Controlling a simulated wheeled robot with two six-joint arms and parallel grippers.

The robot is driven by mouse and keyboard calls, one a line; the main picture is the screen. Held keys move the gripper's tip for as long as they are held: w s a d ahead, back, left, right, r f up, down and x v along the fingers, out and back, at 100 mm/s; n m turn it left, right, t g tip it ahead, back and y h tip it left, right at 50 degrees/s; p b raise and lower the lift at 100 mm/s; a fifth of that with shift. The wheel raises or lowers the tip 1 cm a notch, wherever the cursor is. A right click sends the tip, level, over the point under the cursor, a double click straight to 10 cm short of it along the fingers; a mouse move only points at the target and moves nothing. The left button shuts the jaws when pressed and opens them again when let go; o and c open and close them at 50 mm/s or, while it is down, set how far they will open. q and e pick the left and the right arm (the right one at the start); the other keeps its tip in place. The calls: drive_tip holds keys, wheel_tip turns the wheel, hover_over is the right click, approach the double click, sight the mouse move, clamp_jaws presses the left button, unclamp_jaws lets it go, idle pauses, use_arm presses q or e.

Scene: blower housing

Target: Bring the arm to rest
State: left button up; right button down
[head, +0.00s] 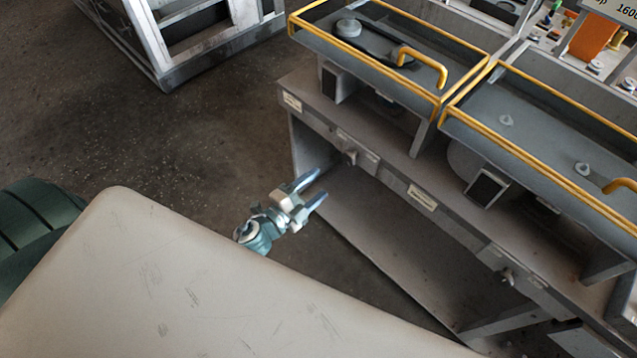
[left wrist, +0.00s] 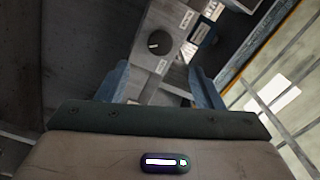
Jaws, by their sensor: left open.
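My left gripper (head: 311,189) is in the middle of the head view, pointing up and right, its two fingers apart with nothing between them. It is in front of the left end of the grey bench, apart from it as far as I can tell. In the left wrist view its two blue-grey fingers (left wrist: 158,84) stand wide apart. A dark round knob (left wrist: 159,42) on a grey panel shows beyond them. My right gripper is not in view.
The grey bench (head: 380,172) carries yellow-rimmed housings (head: 450,95) and has an open space below. A grey metal frame (head: 165,75) stands at the back left. The concrete floor (head: 130,140) between is clear. An orange item (head: 592,38) lies at the far right.

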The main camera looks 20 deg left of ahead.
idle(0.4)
use_arm(q)
drive_tip(key=s+a+f+n+g+y, duration=0.2)
drive_tip(key=s+a+f+n, duration=0.15)
drive_tip(key=f, duration=0.65)
drive_tip(key=s+a+f+n+g+y, duration=0.2)
drive_tip(key=s+f+n+g, duration=0.15)
drive_tip(key=f, duration=0.65)
drive_tip(key=s+a+f+n+g+y, duration=0.1)
drive_tip(key=s+a+f+n+y, duration=0.2)
drive_tip(key=f, duration=0.8)
drive_tip(key=s+f+n+g, duration=0.2)
drive_tip(key=s+f, duration=0.3)
drive_tip(key=s, duration=0.4)
drive_tip(key=s+a+f+n+g, duration=0.1)
drive_tip(key=s+f+n+g, duration=0.2)
drive_tip(key=s+f, duration=0.3)
drive_tip(key=s+f+n+g, duration=0.2)
drive_tip(key=s+f+g, duration=0.2)
drive_tip(key=s, duration=0.9)
drive_tip(key=shift+s+a+f+n, duration=0.15)
drive_tip(key=shift+a+f+n, duration=0.2)
drive_tip(key=shift+f, duration=0.35)
drive_tip(key=shift+a, duration=0.1)
